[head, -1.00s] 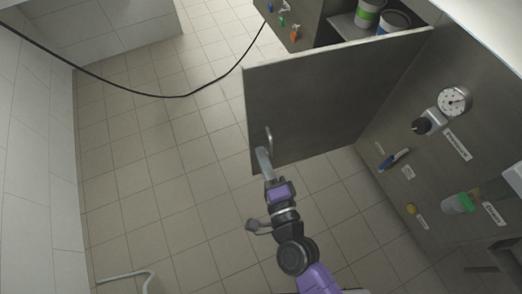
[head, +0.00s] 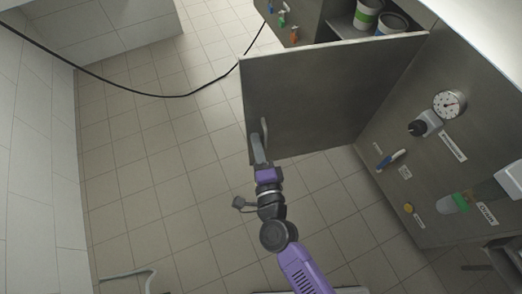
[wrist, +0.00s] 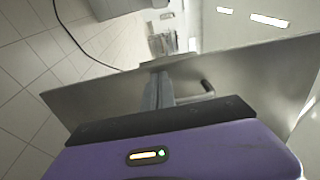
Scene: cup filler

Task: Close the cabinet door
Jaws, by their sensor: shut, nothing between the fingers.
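The cabinet door (head: 335,92) is a flat grey panel standing wide open, swung out from the cabinet (head: 440,140) on the right. Its bar handle (head: 264,130) is near the door's free edge, low in the head view. The handle also shows in the wrist view (wrist: 208,88), right of my fingers. My gripper (head: 257,145) is shut and empty, its fingertips at the door face close beside the handle. In the wrist view my gripper (wrist: 157,72) reaches the door panel (wrist: 235,75); whether it touches cannot be told for sure.
A gauge (head: 449,104) and several valves and labels sit on the cabinet front. Cans (head: 368,14) stand on a shelf inside the cabinet, behind the door. A black cable (head: 170,95) hangs across the upper left. The tiled floor left of the door is clear.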

